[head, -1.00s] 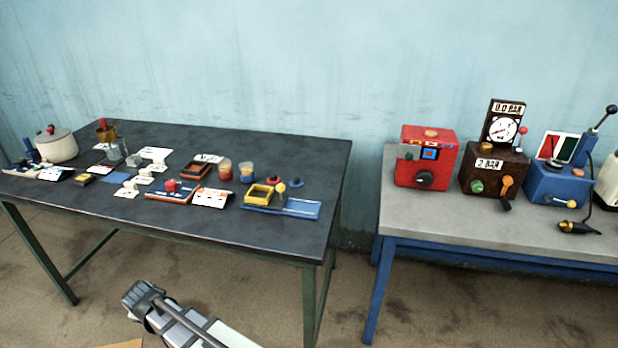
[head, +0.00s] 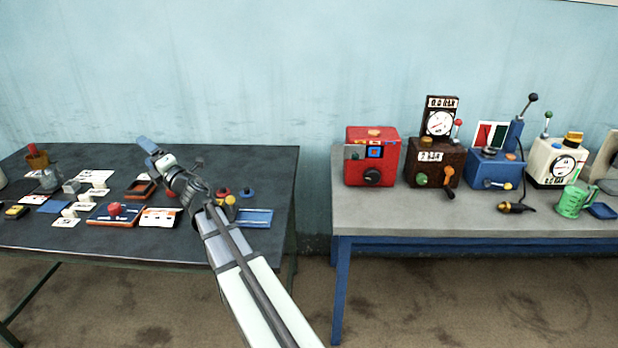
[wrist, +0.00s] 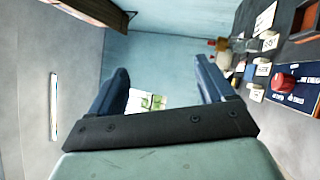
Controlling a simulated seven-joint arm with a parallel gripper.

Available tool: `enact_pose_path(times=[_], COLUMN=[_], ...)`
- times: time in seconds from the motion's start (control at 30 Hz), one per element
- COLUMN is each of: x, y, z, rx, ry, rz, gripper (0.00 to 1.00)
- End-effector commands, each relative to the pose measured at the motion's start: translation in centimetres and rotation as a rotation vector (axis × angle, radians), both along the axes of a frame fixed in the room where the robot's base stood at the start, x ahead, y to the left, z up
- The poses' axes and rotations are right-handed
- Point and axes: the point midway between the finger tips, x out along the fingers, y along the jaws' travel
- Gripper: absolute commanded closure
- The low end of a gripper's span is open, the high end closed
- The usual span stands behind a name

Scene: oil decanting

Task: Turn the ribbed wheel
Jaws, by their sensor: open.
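My gripper (head: 172,152) is raised above the dark table at the left in the head view. In the wrist view, its two blue fingers stand wide apart with nothing held between them (wrist: 162,72). No part is clearly recognisable as the ribbed wheel; ribs are too small to make out. Round parts on the grey bench include a black knob (head: 372,176) on the red box, a green knob (head: 421,180) on the brown gauge box and a dark disc (head: 490,151) on top of the blue box. My gripper is well left of all of them.
The grey bench (head: 380,215) also bears a cream gauge box (head: 553,165), a green jug (head: 574,201) and a black-and-brass handpiece (head: 515,207). The dark table (head: 275,165) holds small trays, cards and a red knob (head: 115,209). A gap separates the two tables.

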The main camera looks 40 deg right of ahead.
Motion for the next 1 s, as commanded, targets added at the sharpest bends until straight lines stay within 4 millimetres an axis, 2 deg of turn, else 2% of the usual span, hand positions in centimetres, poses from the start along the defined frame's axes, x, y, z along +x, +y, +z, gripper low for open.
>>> enact_pose_path(times=[0.03, 0.27, 0.47, 0.6, 0.77, 1.0], x=[-0.5, -3.1, -6.7, -10.0, -14.6, -22.7], y=[-2.8, -13.9, -23.5, -29.9, -36.6, -45.6], z=[-0.6, -3.9, -7.4, -9.9, -12.7, -16.9], rx=[-0.022, -0.096, -0.146, -0.176, -0.207, -0.250], ry=[0.000, 0.024, 0.070, 0.110, 0.161, 0.249], rz=[-0.037, -0.208, -0.370, -0.482, -0.609, -0.793], gripper=[0.19, 0.19, 0.19, 0.19, 0.19, 0.19])
